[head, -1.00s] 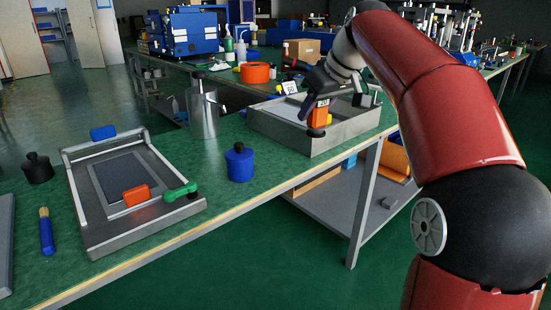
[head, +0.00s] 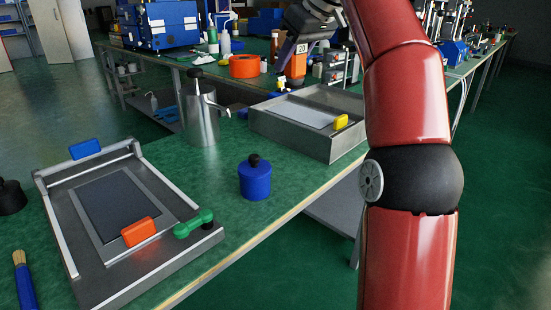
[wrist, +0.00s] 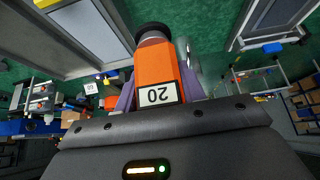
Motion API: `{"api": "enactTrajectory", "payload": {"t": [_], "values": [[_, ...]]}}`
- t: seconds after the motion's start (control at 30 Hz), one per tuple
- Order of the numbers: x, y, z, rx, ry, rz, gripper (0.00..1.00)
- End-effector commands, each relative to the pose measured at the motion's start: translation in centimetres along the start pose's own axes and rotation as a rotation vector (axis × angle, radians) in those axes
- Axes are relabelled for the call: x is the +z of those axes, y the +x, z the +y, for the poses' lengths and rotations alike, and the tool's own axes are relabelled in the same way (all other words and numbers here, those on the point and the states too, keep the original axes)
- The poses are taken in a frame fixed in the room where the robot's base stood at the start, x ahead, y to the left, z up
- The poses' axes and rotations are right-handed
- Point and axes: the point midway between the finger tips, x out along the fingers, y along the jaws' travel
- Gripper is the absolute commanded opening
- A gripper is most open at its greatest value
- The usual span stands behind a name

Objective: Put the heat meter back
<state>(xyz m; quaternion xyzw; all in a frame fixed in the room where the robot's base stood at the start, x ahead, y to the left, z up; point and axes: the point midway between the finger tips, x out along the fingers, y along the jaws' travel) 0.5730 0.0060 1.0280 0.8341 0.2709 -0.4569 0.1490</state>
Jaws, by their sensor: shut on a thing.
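The heat meter appears to be the orange body with a black end and a white number label (wrist: 157,68). My gripper (wrist: 158,88) is shut on it, with a purple finger on each side. In the head view the orange meter (head: 291,68) hangs from my gripper (head: 297,50), above and behind the grey open tray (head: 285,135). Its black end points down. It looks clear of the bench, but the exact height is hard to tell.
The tray holds a white sheet and a yellow block (head: 341,121). A metal can (head: 199,115), a blue lidded pot (head: 255,179) and a framed printing bed (head: 180,262) stand left of it. An orange ring (head: 244,66) lies behind.

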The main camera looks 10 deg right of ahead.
Motion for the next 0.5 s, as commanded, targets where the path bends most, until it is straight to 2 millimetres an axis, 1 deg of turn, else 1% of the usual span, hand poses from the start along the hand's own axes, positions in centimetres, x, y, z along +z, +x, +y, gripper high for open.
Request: {"api": "enactTrajectory", "payload": {"t": [0.07, 0.13, 0.23, 0.3, 0.5], "values": [[0.3, 0.3, 0.0, 0.001, 0.0, -0.001, 0.11], [0.8, 1.1, 0.0, 0.001, 0.001, -0.001, 0.11], [1.9, 2.6, -0.1, 0.001, 0.003, -0.002, 0.11], [3.2, 4.7, 0.0, 0.001, 0.002, -0.002, 0.11], [6.0, 9.1, 0.0, 0.0, 0.003, -0.003, 0.11]]}}
